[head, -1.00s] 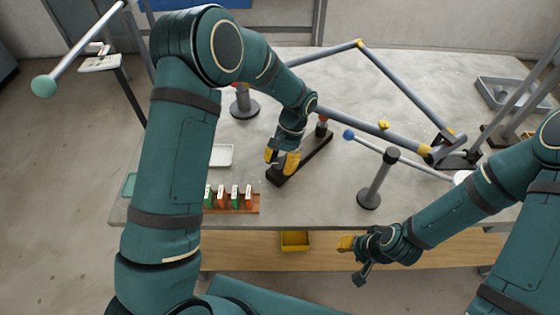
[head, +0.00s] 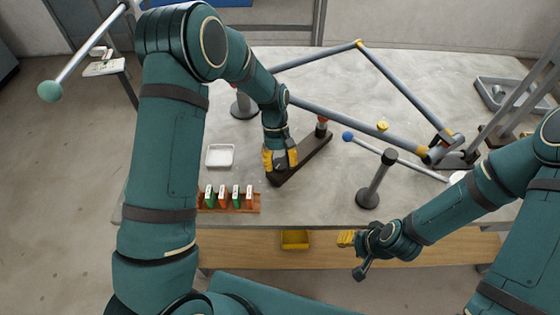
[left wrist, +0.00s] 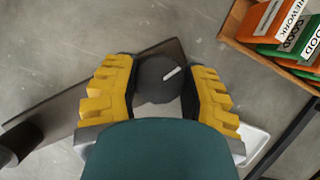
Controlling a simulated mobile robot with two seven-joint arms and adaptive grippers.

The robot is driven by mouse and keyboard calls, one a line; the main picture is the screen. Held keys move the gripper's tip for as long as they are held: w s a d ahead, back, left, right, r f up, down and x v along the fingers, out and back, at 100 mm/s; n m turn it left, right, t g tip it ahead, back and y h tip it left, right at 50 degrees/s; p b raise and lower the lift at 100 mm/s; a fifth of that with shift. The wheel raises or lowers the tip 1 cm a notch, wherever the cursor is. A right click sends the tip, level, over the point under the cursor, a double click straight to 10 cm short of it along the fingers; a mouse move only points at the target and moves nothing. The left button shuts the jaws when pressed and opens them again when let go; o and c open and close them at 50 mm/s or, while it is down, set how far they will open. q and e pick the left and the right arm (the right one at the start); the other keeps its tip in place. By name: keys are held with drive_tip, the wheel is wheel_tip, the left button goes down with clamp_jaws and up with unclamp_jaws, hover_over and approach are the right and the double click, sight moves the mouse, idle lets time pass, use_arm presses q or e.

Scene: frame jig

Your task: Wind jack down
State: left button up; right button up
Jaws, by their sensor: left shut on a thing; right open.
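My left gripper (head: 281,160) is over that near end. Its yellow fingers stand on both sides of the knob in the left wrist view (left wrist: 157,95), shut on it. In the head view the fingers hide the knob. My right gripper (head: 346,238) is open and empty in front of the table edge.
A rack of orange and green tags (head: 230,210) and a white tray (head: 220,156) lie left of the jack. A grey tube frame (head: 350,120) spans the back.

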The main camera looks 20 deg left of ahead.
use_arm(q)
drive_tip(key=n+h, duration=0.1)
drive_tip(key=n, duration=0.2)
drive_tip(key=n+t+p, duration=0.1)
drive_tip(key=n, duration=0.1)
drive_tip(key=shift+s+f+n+h, duration=0.1)
drive_tip(key=shift+s+n+h, duration=0.05)
drive_tip(key=shift+n+h, duration=0.25)
drive_tip(key=shift+t, duration=0.3)
drive_tip(key=o, duration=1.2)
drive_tip(key=shift+d, duration=0.1)
drive_tip(key=v, duration=1.2)
